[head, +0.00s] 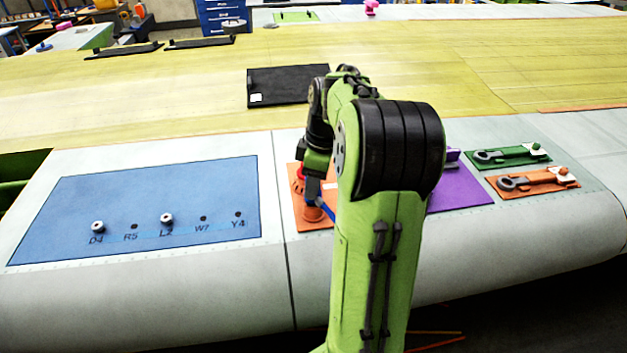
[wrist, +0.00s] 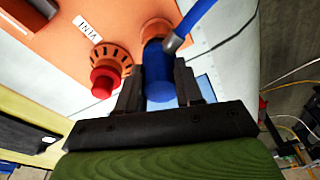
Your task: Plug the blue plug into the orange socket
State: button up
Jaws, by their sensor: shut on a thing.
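My gripper (wrist: 158,82) is shut on the blue plug (wrist: 158,68), with one dark finger on each side of it. A blue cable (wrist: 194,22) leaves the plug toward the upper right in the wrist view. The orange socket (wrist: 155,29) is directly in front of the plug, and the two look in line. The plug's front end meets or overlaps the socket's rim; I cannot tell how deep it sits. In the head view, the socket (head: 312,214) stands on the orange panel (head: 299,222), just below my gripper (head: 314,197). My arm hides part of the panel.
A red knob (wrist: 103,82) with a slotted orange collar stands beside the plug on the same panel. A blue panel (head: 150,200) with small posts lies left. A purple panel (head: 460,195) and wrench boards (head: 525,183) lie right. A black mat (head: 280,88) lies behind.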

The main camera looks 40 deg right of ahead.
jog(key=shift+f, duration=0.35)
jog(key=o, duration=1.1)
jog(key=shift+r, duration=0.1)
notch_tip(320, 180, up, 16)
jog(key=s+d+p, duration=0.1)
jog(key=s+p, duration=0.1)
jog(key=p, duration=0.3)
jog(key=shift+d+f, duration=0.15)
jog(key=shift+f, duration=0.1)
